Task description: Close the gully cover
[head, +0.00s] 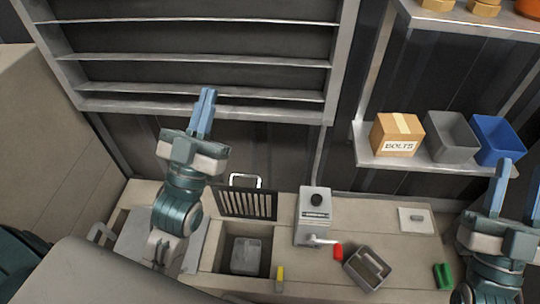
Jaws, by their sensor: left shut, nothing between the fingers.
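The gully cover (246,204) is a dark slatted grate. It stands raised, close to upright, at the back edge of a square opening in the counter, with a pale handle (245,180) at its top. The open gully (262,258) is in front of it, with a grey translucent container (246,254) inside. My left gripper (207,98) is shut and empty, pointing up and away, left of the cover and apart from it in the picture. My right gripper (519,180) is at the right edge with its blue fingers spread apart, far from the cover.
A grey pump box (314,206) with a lever stands right of the gully. A yellow piece (280,278), red piece (338,252), grey tray (368,268) and green piece (443,276) lie nearby. A shelf (373,158) holds a bolts box (398,136) and bins.

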